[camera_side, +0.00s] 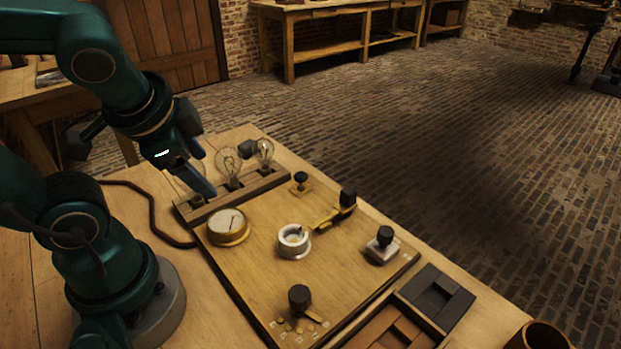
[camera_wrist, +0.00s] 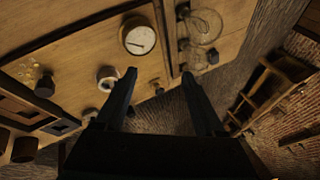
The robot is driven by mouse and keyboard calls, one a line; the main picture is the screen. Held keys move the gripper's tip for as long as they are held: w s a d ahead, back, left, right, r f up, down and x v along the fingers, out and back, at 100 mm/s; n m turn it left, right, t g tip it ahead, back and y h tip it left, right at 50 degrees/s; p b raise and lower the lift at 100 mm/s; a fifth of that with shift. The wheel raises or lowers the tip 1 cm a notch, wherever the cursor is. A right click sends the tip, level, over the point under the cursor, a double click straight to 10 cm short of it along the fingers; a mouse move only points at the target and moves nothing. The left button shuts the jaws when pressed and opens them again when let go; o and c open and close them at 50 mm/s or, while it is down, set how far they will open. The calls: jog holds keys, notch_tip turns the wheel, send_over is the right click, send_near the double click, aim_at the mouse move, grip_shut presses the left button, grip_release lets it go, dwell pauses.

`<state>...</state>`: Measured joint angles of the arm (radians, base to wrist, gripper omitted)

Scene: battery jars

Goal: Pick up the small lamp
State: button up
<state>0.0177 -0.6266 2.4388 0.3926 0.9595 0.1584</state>
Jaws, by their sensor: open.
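Clear glass lamps stand upright in a long wooden holder (camera_side: 226,197) at the back left of the board. The middle lamp (camera_side: 229,160) looks larger than the right lamp (camera_side: 263,151). A third lamp (camera_side: 190,182) at the left end is partly hidden by my gripper (camera_side: 208,188). I cannot tell for sure which is the small one. My gripper is open and empty, low by the holder's left end. In the wrist view, its fingers (camera_wrist: 159,75) are spread apart, and two lamps (camera_wrist: 205,26) (camera_wrist: 196,59) show at the upper right, outside them.
A dark block (camera_side: 247,148) is behind the lamps. A divided tray (camera_side: 400,325) lies at the front right.

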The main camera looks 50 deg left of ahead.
jog(key=w+a+m+g+y, duration=0.1)
jog(key=w+a+m+y, duration=0.2)
jog(key=a+m+y, duration=0.35)
jog(key=m+t+y, duration=0.2)
jog(key=m+t, duration=0.1)
jog(key=m, duration=0.9)
send_over(262, 140)
jog(key=s+d, duration=0.2)
jog(key=s, duration=0.2)
jog(key=f, duration=0.3)
jog(key=w+d+f+m, duration=0.1)
jog(key=f+m+t+h, duration=0.1)
jog(key=shift+w+d+f, duration=0.2)
jog(key=shift+w+d, duration=0.05)
jog(key=shift+w, duration=0.1)
jog(key=shift+f, duration=0.2)
jog(key=shift+w+a+f, duration=0.15)
jog(key=shift+a, duration=0.05)
jog(key=shift+x, duration=2.15)
